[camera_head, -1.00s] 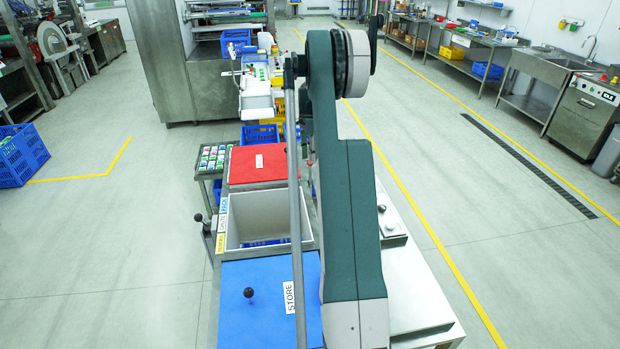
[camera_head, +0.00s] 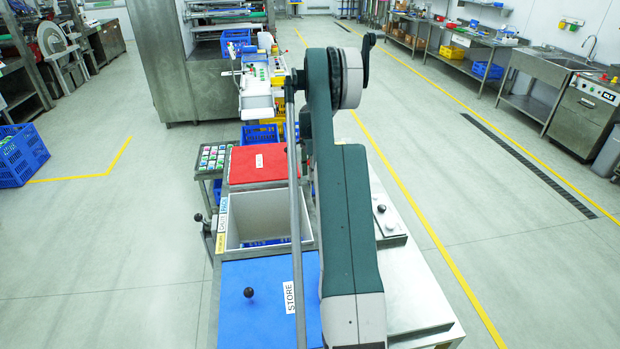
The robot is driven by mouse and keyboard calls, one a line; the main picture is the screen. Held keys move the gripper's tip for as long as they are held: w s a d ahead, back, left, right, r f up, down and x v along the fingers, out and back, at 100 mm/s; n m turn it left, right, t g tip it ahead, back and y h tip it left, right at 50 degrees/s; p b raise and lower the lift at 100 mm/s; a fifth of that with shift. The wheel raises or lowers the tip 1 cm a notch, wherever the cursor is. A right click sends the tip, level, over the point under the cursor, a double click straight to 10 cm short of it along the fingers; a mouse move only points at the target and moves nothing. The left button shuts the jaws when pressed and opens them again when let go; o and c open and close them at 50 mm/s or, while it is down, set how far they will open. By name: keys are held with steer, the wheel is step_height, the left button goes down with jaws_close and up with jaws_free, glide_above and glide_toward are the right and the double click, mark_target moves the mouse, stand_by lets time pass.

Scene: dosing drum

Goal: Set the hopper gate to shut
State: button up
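The grey open-topped hopper (camera_head: 269,208) stands among the units left of my arm, with its inside walls showing. A small lever with a black knob (camera_head: 198,217) sticks out at its left side, next to a strip of yellow, white and blue labels (camera_head: 222,225). I cannot read the lever's setting, and no gate plate shows clearly. My green arm stands upright over the right side of the units. My gripper is not in view; the arm may be hiding it.
A red lid (camera_head: 258,165) lies behind the hopper. A blue lid marked STORE (camera_head: 262,300), with a black knob, lies in front. A tray of small coloured items (camera_head: 213,158) is at the back left.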

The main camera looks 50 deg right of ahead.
steer(key=shift+f, duration=1.2)
steer(key=shift+c, duration=0.7)
jaws_close()
